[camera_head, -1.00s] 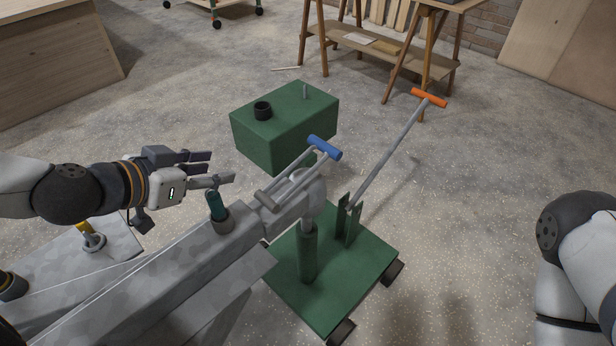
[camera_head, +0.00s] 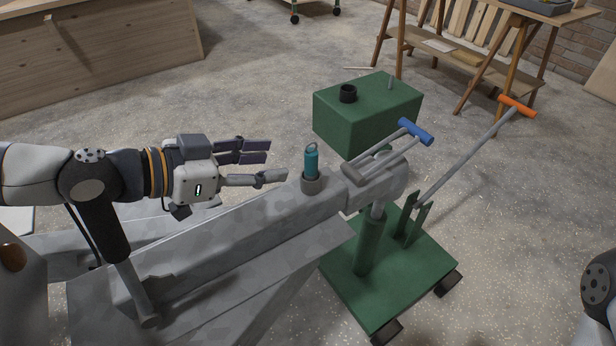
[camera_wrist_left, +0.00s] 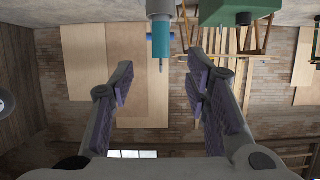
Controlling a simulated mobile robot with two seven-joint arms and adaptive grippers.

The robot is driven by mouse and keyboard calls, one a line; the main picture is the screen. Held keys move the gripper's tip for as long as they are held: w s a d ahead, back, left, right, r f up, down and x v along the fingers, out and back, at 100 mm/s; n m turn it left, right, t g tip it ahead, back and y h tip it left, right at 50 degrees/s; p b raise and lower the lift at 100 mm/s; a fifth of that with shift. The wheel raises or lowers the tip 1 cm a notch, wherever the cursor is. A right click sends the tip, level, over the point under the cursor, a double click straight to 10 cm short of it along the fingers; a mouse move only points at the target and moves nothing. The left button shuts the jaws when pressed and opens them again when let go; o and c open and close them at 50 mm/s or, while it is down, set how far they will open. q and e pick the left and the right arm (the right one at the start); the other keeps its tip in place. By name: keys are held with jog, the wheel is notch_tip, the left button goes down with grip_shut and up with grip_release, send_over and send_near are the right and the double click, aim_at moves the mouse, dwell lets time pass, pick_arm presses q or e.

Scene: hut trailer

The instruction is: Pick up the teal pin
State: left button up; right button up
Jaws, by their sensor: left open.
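The teal pin (camera_head: 311,162) has a ring-shaped top and stands upright in a grey round socket (camera_head: 312,184) on the grey trailer drawbar (camera_head: 235,225). Its lower part is hidden in the socket. My left gripper (camera_head: 276,164) is open and empty, just left of the pin with its fingers pointing at it. A small gap seems to separate fingertips and pin. In the left wrist view the pin (camera_wrist_left: 161,42) appears upside down, in line with the space between the open fingers (camera_wrist_left: 160,68), beyond their tips. My right gripper is not in view.
A blue-handled lever (camera_head: 415,132) and the drawbar's end lie right of the pin. A green wheeled base (camera_head: 400,285) stands below, with an orange-handled bar (camera_head: 516,106) rising from it. A green box (camera_head: 365,118) stands behind. Open floor lies to the right.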

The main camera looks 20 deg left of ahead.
aim_at(308, 164)
pick_arm(q)
jog(key=b+x, duration=0.2)
jog(key=x, duration=0.2)
jog(key=f+b+x, duration=0.1)
jog(key=b+x, duration=0.2)
jog(key=x, duration=0.2)
jog(key=shift+w+f, duration=0.1)
jog(key=shift+f, duration=0.05)
jog(key=shift+w+d+b, duration=0.3)
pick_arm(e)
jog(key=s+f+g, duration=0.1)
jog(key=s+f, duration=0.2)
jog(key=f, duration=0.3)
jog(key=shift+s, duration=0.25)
pick_arm(q)
grip_shut()
